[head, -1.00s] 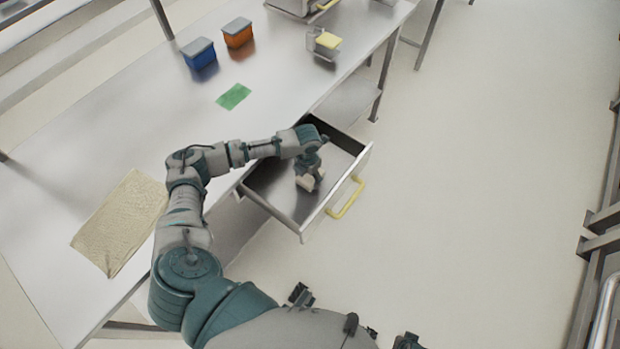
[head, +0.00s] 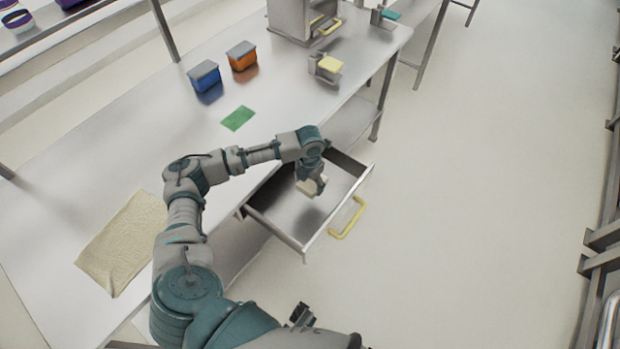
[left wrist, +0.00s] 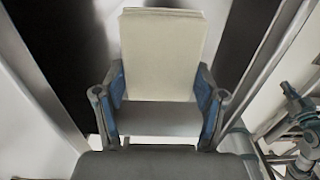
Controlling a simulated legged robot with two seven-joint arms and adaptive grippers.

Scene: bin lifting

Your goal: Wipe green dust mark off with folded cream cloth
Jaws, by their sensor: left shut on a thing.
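The green dust mark (head: 238,118) is a flat green patch on the steel table (head: 150,150), with nothing on it. My left gripper (head: 312,182) hangs over the open drawer (head: 325,222), to the right of and nearer than the mark. It is shut on the folded cream cloth (head: 306,188). The left wrist view shows the cloth (left wrist: 160,50) as a flat pale block between the two blue-sided fingers (left wrist: 160,90).
A larger beige cloth (head: 125,243) lies spread at the table's near left. Blue (head: 205,78) and orange (head: 242,58) boxes stand beyond the mark. A holder with a yellow block (head: 328,66) stands near the right edge. The drawer has a yellow handle (head: 348,218).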

